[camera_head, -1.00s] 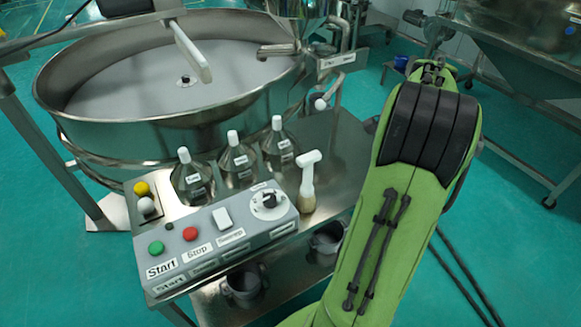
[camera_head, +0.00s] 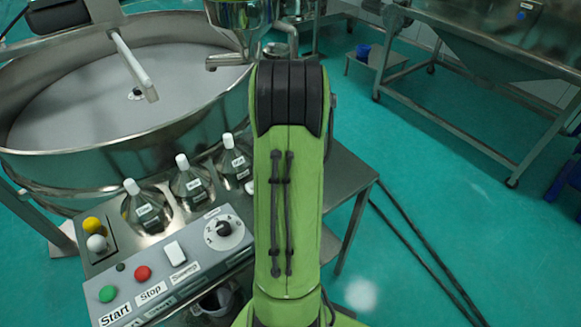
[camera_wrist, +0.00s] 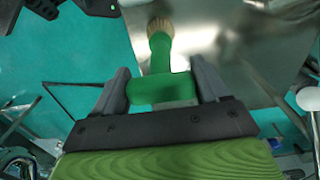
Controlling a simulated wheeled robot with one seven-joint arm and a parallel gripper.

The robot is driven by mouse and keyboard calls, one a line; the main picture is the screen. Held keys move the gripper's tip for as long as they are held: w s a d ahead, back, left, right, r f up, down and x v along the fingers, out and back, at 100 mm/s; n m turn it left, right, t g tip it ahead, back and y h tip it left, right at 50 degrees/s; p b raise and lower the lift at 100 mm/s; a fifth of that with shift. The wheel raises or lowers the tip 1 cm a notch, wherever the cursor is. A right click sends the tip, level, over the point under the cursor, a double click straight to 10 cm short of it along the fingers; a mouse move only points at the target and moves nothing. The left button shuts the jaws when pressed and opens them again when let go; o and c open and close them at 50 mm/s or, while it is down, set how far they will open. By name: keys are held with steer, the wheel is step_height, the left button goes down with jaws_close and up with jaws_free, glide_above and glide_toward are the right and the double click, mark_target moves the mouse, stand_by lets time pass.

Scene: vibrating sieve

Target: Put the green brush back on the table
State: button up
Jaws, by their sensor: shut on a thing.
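The green brush (camera_wrist: 161,92) shows in the wrist view, with a green handle and pale tan bristles pointing toward the top of the picture. My gripper (camera_wrist: 160,74) is shut on the wide end of its handle. The shiny metal table (camera_wrist: 235,45) lies beyond the brush at the upper right of the wrist view, and the bristle end overlaps its edge there. I cannot tell whether they touch. In the head view the table (camera_head: 347,186) shows right of my arm. My arm hides the gripper and brush in that view.
A control box (camera_head: 180,262) with buttons and a dial stands on the table's left part. Several white-capped bottles (camera_head: 189,185) stand behind it. The large round sieve (camera_head: 110,165) fills the upper left. The table's right end looks clear; green floor (camera_head: 440,200) lies beyond.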

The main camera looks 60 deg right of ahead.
steer(key=shift+f, duration=0.1)
steer(key=shift+f, duration=0.15)
steer(key=o, duration=1.1)
steer(key=shift+c, duration=0.2)
